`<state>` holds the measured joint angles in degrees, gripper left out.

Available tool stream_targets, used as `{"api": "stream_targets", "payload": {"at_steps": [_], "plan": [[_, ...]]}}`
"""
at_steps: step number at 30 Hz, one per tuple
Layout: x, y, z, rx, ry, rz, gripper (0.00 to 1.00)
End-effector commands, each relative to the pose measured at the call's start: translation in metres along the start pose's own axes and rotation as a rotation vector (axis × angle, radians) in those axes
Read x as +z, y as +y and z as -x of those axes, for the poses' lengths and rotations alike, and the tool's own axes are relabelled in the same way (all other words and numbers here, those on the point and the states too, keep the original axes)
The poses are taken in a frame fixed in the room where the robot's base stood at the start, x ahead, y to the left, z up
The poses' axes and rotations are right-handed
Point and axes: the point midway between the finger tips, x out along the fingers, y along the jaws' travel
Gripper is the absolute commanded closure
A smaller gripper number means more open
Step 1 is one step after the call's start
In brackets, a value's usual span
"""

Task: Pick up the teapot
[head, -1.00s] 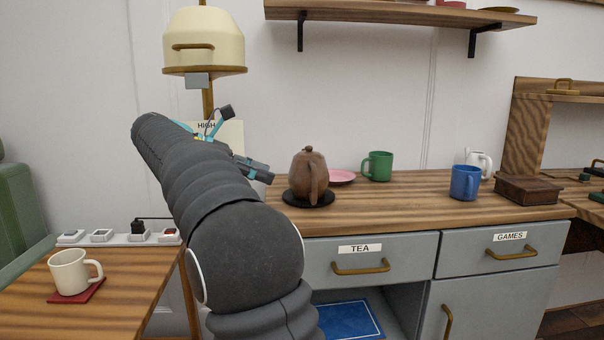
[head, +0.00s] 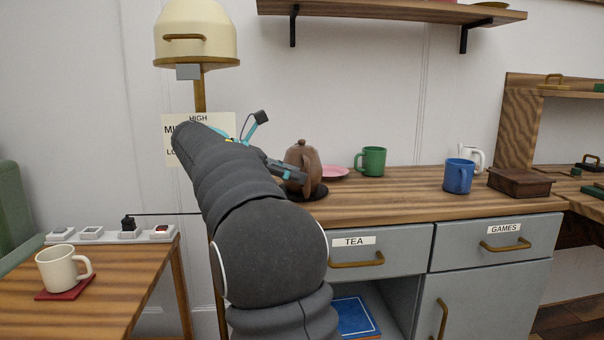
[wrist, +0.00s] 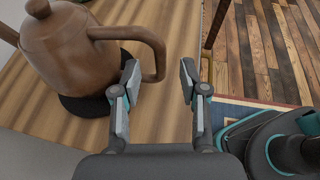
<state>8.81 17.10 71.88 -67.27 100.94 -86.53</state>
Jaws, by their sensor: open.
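The brown teapot (head: 302,155) stands upright on a round black base (head: 319,193) on the counter; my gripper and arm cover its lower part in the head view. In the wrist view the teapot (wrist: 66,52) is at upper left, with its looped handle (wrist: 158,50) toward my gripper. My gripper (wrist: 160,78) is open and empty. The outer bar of the handle shows between the two fingertips, the left fingertip by the loop's opening. I cannot tell whether either finger touches it.
A pink plate (head: 336,172), green mug (head: 373,161), blue mug (head: 458,176), white jug (head: 470,157) and dark wooden box (head: 519,182) stand on the counter (head: 400,196) to the right. A cream mug (head: 60,268) is on the left table. A shelf (head: 390,11) hangs above.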

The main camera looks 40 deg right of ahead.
Motion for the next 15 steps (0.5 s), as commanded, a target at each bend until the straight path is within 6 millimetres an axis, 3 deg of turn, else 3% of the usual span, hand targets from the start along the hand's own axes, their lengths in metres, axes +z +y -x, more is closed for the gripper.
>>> {"api": "stream_targets", "payload": {"at_steps": [7, 15], "plan": [[-0.002, -0.001, -0.036, -0.003, 0.000, 0.000, 0.56], [0.000, -0.001, -0.042, 0.000, 0.000, 0.000, 0.56]]}}
